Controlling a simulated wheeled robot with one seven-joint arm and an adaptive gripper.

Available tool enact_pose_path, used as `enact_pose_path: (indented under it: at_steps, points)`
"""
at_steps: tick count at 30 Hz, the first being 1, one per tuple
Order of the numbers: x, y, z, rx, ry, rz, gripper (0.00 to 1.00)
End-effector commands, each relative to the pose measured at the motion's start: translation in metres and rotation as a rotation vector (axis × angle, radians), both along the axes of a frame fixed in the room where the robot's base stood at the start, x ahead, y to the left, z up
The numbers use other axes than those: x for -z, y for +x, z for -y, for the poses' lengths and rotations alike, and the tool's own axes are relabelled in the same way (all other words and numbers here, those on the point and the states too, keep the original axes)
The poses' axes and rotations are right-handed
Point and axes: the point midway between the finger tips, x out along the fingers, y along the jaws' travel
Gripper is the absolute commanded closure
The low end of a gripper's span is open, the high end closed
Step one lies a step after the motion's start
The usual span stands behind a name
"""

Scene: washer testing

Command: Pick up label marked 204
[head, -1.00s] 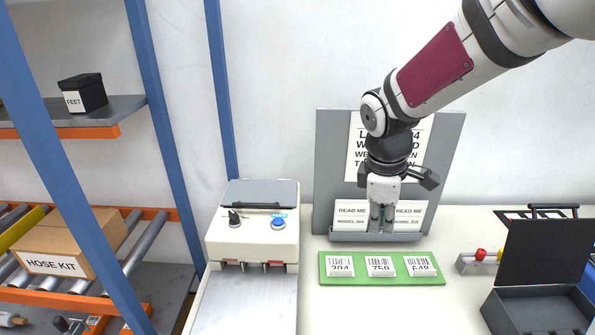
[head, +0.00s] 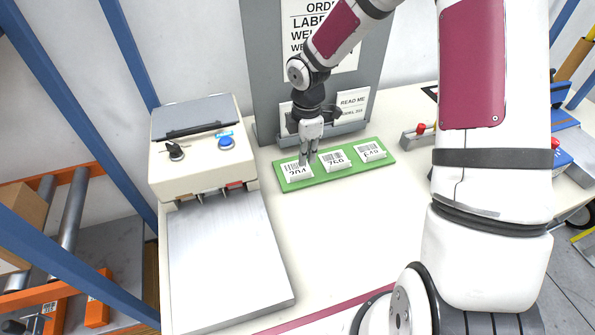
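The label marked 204 (head: 295,172) is a small white tag with a barcode, at the left end of a green tray (head: 330,178). Beside it on the tray sit a label marked 750 (head: 337,160) and, at the right end, a third label (head: 370,151) that seems to read 648. My gripper (head: 308,160) points down at the right edge of the 204 label, its fingertips very close to it. The fingers look close together; whether they touch or grip the label is too small to tell.
A white machine (head: 203,148) with a black knob, a blue button and a metal plate (head: 225,255) stands left of the tray. Behind the tray, a grey board (head: 262,75) holds a READ ME card (head: 352,103). The white tabletop (head: 345,235) in front is clear.

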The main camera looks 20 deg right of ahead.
Motion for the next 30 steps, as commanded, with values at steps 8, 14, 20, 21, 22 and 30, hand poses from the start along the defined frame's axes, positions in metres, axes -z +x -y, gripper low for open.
enact_pose_path:
  at_steps: [8, 14, 20, 21, 22, 30]
  points:
    - [0.021, -0.001, -0.001, 0.0, 0.0, -0.002, 0.92]
    - [0.049, -0.003, -0.006, -0.001, 0.0, -0.003, 0.92]
    - [0.066, -0.002, -0.005, 0.001, -0.001, -0.001, 0.92]
    - [0.067, -0.002, -0.005, 0.001, -0.001, 0.0, 0.92]
    - [0.067, -0.002, -0.005, 0.001, -0.001, 0.0, 0.92]
    - [0.067, -0.002, -0.005, 0.001, -0.001, 0.0, 1.0]
